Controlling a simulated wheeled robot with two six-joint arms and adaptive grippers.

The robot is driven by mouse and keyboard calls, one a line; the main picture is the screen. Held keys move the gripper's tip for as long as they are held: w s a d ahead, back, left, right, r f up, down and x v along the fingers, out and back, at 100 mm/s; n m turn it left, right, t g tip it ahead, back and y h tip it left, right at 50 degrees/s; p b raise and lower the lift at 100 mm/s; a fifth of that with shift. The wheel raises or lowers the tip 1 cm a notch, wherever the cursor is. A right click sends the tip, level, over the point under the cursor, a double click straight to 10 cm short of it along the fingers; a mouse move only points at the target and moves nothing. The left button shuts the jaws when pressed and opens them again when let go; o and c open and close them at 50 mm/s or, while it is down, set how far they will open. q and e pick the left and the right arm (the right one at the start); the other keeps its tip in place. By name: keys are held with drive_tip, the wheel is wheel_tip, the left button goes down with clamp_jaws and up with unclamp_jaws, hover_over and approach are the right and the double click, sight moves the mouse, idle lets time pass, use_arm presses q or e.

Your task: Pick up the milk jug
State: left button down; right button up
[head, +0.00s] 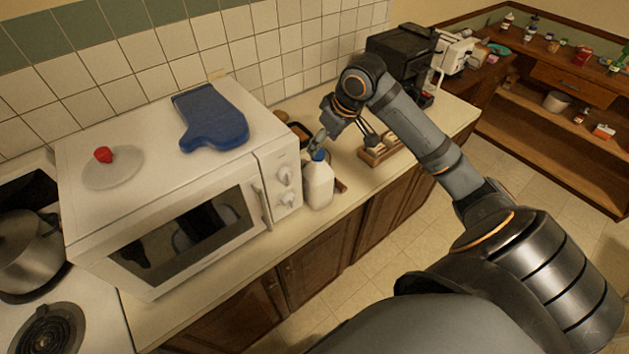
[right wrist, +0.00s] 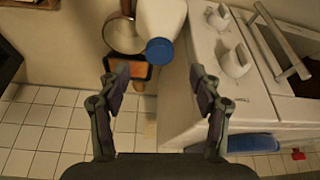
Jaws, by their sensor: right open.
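The milk jug (head: 319,186) is white with a blue cap and stands upright on the counter beside the microwave's right side. In the right wrist view the jug (right wrist: 163,18) is at the top, with its blue cap (right wrist: 160,51) pointing down the picture. My right gripper (head: 341,138) is at the jug's top in the head view, one finger overlapping the cap. In the right wrist view the open gripper (right wrist: 158,75) has its fingertips apart to either side of the cap, with nothing held. My left gripper does not show.
The white microwave (head: 180,180) stands close to the jug, with a blue oven mitt (head: 212,118) and a red-knobbed lid (head: 113,168) on top. A wooden rack (head: 383,152) sits right of the jug. A dark tray (right wrist: 128,72) and a round container (right wrist: 124,36) lie near it.

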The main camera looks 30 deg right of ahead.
sight(318, 153)
drive_tip(key=shift+w+f, duration=0.25)
drive_tip(key=shift+f, duration=0.35)
drive_tip(key=p+x, duration=0.2)
drive_tip(key=x, duration=0.2)
drive_tip(key=shift+a+f, duration=0.1)
drive_tip(key=shift+f, duration=0.05)
drive_tip(key=shift+w+f, duration=0.1)
drive_tip(key=shift+f, duration=0.4)
clamp_jaws()
drive_tip(key=shift+r, duration=0.1)
